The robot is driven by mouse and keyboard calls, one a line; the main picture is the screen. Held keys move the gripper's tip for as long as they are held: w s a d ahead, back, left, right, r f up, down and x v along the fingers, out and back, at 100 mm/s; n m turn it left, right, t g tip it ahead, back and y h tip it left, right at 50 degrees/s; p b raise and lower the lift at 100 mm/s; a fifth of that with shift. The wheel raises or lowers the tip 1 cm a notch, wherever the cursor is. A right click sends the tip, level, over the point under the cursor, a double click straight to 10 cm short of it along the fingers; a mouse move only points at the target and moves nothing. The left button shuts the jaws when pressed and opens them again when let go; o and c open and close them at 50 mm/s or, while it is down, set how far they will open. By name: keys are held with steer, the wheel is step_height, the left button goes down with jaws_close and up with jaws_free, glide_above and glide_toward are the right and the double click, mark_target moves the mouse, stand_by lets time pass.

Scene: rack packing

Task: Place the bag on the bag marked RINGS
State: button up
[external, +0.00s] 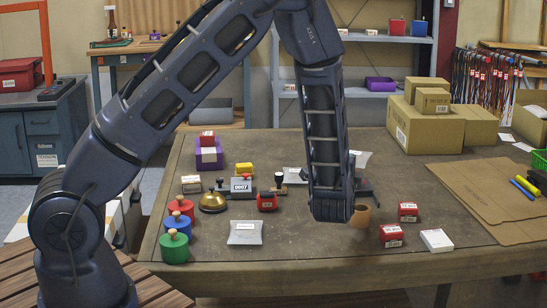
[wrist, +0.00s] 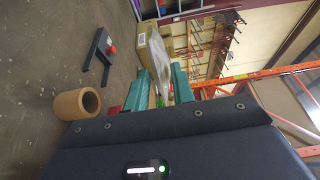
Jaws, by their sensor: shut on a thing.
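My gripper (wrist: 161,92) shows two teal fingers in the wrist view, shut on a pale grey bag (wrist: 158,58) that sticks out beyond them. In the external view my forearm hides the gripper; a pale bag (external: 361,158) shows at its right edge, probably the held one. Another silvery bag (external: 245,233) with a white label lies flat on the table at front left, apart from the gripper. Its label is too small to read, so I cannot tell whether it says RINGS.
Red, blue and green knobbed weights (external: 174,246) stand left of the flat bag. A brown ring (external: 361,216), small red boxes (external: 391,236) and a white box (external: 436,240) lie to the right. Cardboard boxes (external: 425,128) stand at back right. Table around the flat bag's front is clear.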

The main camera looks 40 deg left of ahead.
steer(key=w+a+r+h, duration=0.1)
steer(key=a, duration=0.5)
steer(key=w+a+r+m+h, duration=0.1)
steer(key=w+a, duration=0.1)
steer(key=a, duration=0.4)
steer(key=shift+w+r+m+t, duration=0.3)
steer(key=shift+r+t, duration=0.1)
steer(key=shift+a, duration=0.1)
steer(key=shift+r, duration=0.1)
step_height(320, 180, up, 6)
steer(key=n+g+y, duration=1.1)
steer(key=y, duration=0.1)
glide_above(256, 242)
step_height(256, 242, down, 20)
steer(key=shift+r, duration=0.15)
steer(key=shift+f, duration=0.6)
steer(key=o, duration=1)
